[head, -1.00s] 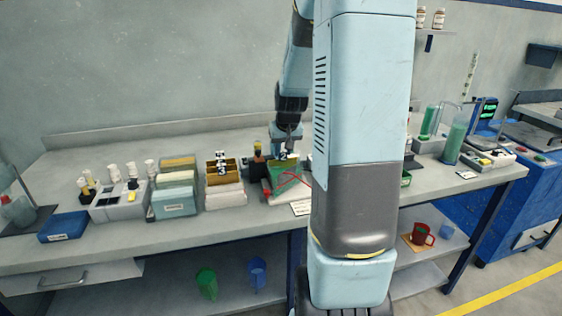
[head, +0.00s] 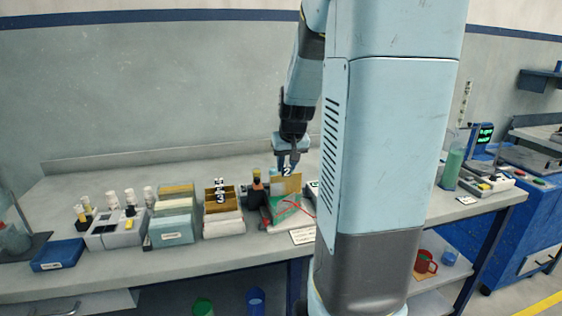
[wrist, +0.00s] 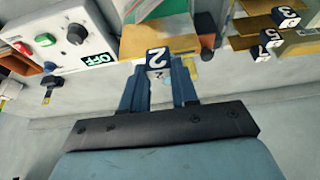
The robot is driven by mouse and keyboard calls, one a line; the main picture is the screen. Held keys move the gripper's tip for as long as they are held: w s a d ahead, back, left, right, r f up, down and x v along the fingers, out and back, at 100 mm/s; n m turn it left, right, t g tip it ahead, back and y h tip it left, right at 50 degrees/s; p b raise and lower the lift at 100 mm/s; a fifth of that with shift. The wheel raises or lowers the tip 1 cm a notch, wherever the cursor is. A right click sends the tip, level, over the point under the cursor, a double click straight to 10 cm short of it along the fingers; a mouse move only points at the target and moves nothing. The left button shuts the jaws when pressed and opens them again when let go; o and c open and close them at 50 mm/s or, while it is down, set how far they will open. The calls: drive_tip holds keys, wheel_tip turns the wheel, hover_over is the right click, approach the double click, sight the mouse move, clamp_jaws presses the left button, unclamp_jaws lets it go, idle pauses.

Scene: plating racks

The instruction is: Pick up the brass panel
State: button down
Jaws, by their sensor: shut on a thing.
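The brass panel (head: 288,184) is a flat yellow-brown plate with a dark tag marked 2 at its top edge. My gripper (head: 288,163) is shut on this tagged edge from above and holds the panel upright over the green tank (head: 284,211). In the wrist view my gripper (wrist: 158,76) has its fingertips at the tag, and the brass panel (wrist: 186,44) extends beyond them. The fingers hide part of the tag's surroundings.
Left of the tank is a rack (head: 222,198) of brass-coloured panels with number tags. A control box with an OFF display (wrist: 62,42) is close by in the wrist view. A dark bottle (head: 257,188) stands beside the tank. A red wire lies on the tank's front.

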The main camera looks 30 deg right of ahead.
drive_tip(key=s+a, duration=0.2)
drive_tip(key=s, duration=0.7)
drive_tip(key=shift+a, duration=0.25)
drive_tip(key=shift+w+r, duration=0.1)
drive_tip(key=shift+r, duration=0.65)
